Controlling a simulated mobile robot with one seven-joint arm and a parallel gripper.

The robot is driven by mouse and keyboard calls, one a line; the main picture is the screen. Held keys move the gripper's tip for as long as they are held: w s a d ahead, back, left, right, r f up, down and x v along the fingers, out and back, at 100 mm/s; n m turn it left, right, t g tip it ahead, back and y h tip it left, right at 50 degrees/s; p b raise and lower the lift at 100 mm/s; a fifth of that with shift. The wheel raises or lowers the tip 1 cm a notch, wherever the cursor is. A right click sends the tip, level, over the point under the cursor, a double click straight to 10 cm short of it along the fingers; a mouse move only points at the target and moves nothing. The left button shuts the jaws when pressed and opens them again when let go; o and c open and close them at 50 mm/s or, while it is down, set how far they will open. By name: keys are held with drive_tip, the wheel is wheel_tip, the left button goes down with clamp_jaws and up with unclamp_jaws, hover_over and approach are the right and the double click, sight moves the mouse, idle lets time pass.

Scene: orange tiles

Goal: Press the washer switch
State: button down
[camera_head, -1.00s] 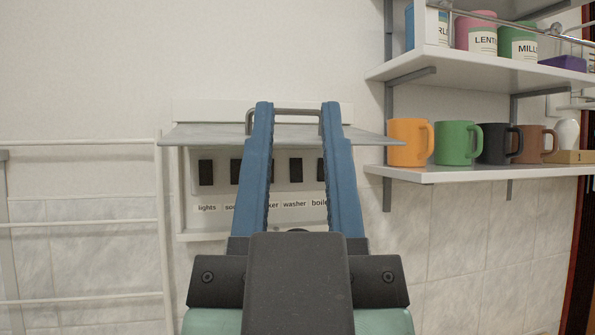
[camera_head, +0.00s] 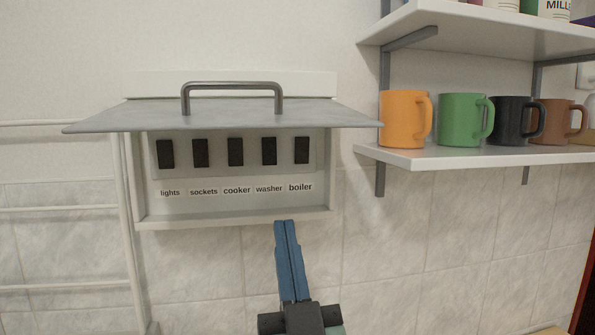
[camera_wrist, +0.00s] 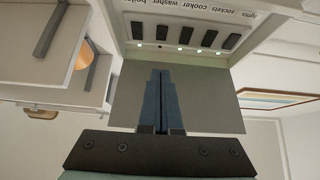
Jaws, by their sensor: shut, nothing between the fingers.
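The washer switch (camera_head: 269,151) is a dark upright rocker in a white wall box, above its "washer" label (camera_head: 269,188). It stands between the cooker switch (camera_head: 235,152) and the boiler switch (camera_head: 301,150). The wrist view shows the row upside down, with the washer switch (camera_wrist: 160,33) second from the left. My gripper (camera_head: 284,222) is shut and empty, with blue fingers pointing up just below the box's lower edge, slightly right of the washer switch. In the wrist view my gripper (camera_wrist: 160,72) is apart from the switches, which are unobstructed.
The box's grey lid (camera_head: 120,116) is raised and juts out above the switches, with a metal handle (camera_head: 232,86). A shelf (camera_head: 450,158) with several mugs is at the right. A white rack (camera_head: 65,208) stands at the left. Tiled wall below the box is clear.

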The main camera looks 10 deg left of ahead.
drive_tip(key=shift+f, duration=0.1)
idle(0.3)
drive_tip(key=p, duration=0.6)
approach(270, 157)
wheel_tip(270, 157, up, 4)
drive_tip(key=w+a, duration=0.1)
drive_tip(key=w, duration=0.1)
drive_tip(key=shift+w+a+f, duration=0.1)
drive_tip(key=shift+w+a, duration=0.1)
drive_tip(key=shift+w, duration=0.35)
drive_tip(key=shift+w+a, duration=0.15)
drive_tip(key=shift+w, duration=0.4)
drive_tip(key=shift+f, duration=0.1)
